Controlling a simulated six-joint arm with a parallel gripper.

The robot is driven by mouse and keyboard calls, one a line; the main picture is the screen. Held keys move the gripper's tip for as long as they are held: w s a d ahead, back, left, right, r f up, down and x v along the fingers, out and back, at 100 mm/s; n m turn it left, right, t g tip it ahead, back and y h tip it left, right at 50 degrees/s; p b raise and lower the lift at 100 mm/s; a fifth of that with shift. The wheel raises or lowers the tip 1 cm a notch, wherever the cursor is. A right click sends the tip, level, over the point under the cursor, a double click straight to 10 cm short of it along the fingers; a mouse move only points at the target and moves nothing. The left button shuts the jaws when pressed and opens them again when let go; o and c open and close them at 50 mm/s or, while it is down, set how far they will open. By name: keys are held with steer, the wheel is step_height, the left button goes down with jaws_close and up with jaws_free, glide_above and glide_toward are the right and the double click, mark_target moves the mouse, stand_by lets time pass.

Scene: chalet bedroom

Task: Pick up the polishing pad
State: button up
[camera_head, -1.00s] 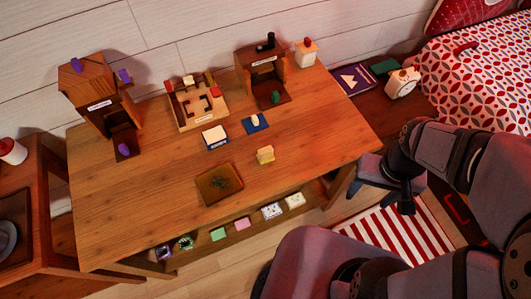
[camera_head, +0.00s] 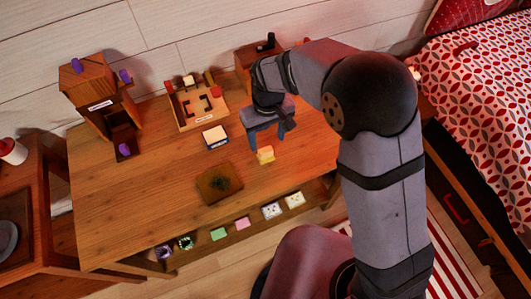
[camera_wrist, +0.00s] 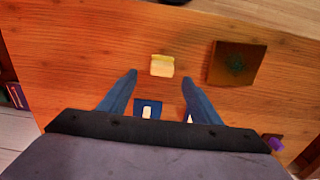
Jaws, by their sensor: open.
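A small cream block with a yellow top (camera_head: 265,155) lies on the wooden table; it looks like the polishing pad, though nothing labels it. It also shows in the wrist view (camera_wrist: 162,66), just beyond my fingertips and between their lines. My gripper (camera_head: 268,136) is open and empty, pointing down above the table just behind the block. In the wrist view my gripper (camera_wrist: 160,79) has its two fingers spread apart, with bare wood between the tips. The block does not touch either finger.
A brown square tray (camera_head: 210,197) with a dark green patch is left of the block. A blue mat (camera_wrist: 140,103) with a cream piece lies under my gripper. A white-topped blue box (camera_head: 215,137) and wooden toy structures (camera_head: 192,122) stand behind. The table's left front is clear.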

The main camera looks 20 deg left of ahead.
mark_target(266, 150)
steer(key=shift+r, duration=0.1)
steer(key=shift+f, duration=0.45)
steer(key=shift+s+a+f+p, duration=0.1)
steer(key=shift+f+p, duration=0.6)
steer(key=shift+f, duration=0.9)
steer(key=shift+s+a+f+p, duration=0.1)
steer(key=shift+f+p, duration=0.55)
steer(key=shift+f, duration=0.95)
steer(key=shift+c, duration=0.6)
steer(key=c, duration=1)
